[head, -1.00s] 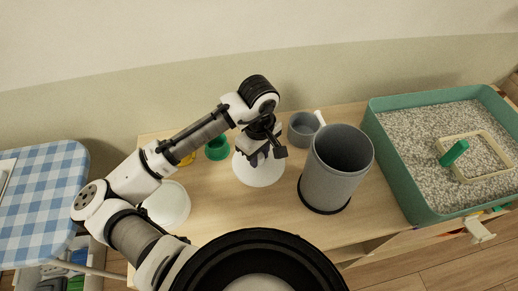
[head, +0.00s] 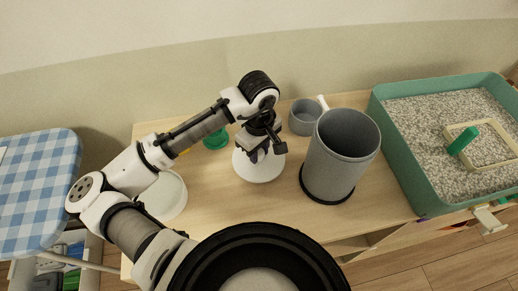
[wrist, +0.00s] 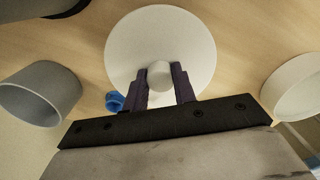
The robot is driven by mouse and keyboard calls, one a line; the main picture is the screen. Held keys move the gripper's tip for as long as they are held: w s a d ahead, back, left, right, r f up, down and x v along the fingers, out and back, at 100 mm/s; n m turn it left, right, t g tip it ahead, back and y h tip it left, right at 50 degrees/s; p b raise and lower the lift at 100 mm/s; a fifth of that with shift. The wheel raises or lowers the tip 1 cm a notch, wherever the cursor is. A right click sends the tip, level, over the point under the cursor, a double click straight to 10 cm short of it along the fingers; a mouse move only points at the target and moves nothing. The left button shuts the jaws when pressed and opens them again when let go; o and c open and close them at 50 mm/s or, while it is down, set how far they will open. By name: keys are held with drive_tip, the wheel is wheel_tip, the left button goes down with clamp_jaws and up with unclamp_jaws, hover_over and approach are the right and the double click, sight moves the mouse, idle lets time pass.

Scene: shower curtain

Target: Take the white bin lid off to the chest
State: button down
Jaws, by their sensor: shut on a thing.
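The white bin lid (head: 258,172) is a round white disc with a central knob, over the wooden chest top (head: 215,195). In the wrist view the lid (wrist: 135,45) faces me, and my gripper (wrist: 160,78) has its two dark fingers on either side of the knob. In the head view my gripper (head: 258,152) is above the lid, shut on its knob. I cannot tell whether the lid touches the chest top. A white round bin (head: 170,200) stands to the left, partly hidden by my arm; it also shows in the wrist view (wrist: 295,88).
A tall grey bin (head: 335,170) stands close to the right of the lid. A grey pot (head: 304,117) is behind it, and a green cup (head: 215,140) is back left. A teal litter tray (head: 405,160) fills the right. A small blue thing (wrist: 115,101) shows in the wrist view.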

drive_tip(key=shift+f+b, duration=0.8)
drive_tip(key=shift+f, duration=0.75)
drive_tip(key=c, duration=1.1)
unclamp_jaws()
drive_tip(key=shift+o, duration=0.2)
wheel_tip(320, 180, up, 19)
drive_tip(key=p, duration=0.6)
drive_tip(key=shift+f, duration=0.1)
